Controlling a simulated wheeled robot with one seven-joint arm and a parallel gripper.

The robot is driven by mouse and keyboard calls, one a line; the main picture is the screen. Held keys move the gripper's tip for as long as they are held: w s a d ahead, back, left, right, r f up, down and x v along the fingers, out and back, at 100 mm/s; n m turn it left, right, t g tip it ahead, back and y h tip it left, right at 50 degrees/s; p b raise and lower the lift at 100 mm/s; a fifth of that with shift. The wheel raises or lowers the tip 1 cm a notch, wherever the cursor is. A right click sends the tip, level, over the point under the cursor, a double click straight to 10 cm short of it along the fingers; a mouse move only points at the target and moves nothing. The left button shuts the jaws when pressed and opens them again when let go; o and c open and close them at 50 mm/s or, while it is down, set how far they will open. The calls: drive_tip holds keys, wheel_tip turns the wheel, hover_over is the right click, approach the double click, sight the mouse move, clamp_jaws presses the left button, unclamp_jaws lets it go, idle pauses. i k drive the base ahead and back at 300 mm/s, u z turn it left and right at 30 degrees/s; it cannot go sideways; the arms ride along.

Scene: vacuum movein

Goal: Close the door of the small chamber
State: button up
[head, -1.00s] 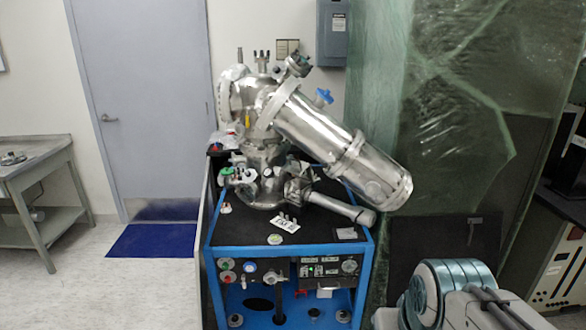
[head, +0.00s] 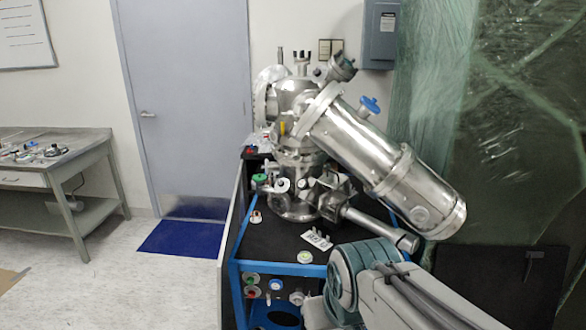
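A shiny steel vacuum apparatus (head: 297,103) stands on a cart right of centre. Its long, thick cylinder (head: 365,145) slants down to the right. A smaller round flanged part (head: 263,100) sits at the upper left of the body. I cannot tell which part is the small chamber's door, or whether it is open. A thin tube (head: 380,229) with a rounded end juts out low on the right. My arm shows at the lower right, in front of the cart. My gripper is not in view.
The cart has a black top (head: 275,240) and a blue frame. A metal bench (head: 75,160) with small items stands at the left. A blue mat (head: 180,238) lies before a closed grey door (head: 190,110). Plastic sheeting (head: 450,110) hangs at the right.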

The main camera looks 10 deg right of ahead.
sight(335, 181)
drive_tip(key=z, duration=0.1)
drive_tip(key=i, duration=0.95)
drive_tip(key=z, duration=0.5)
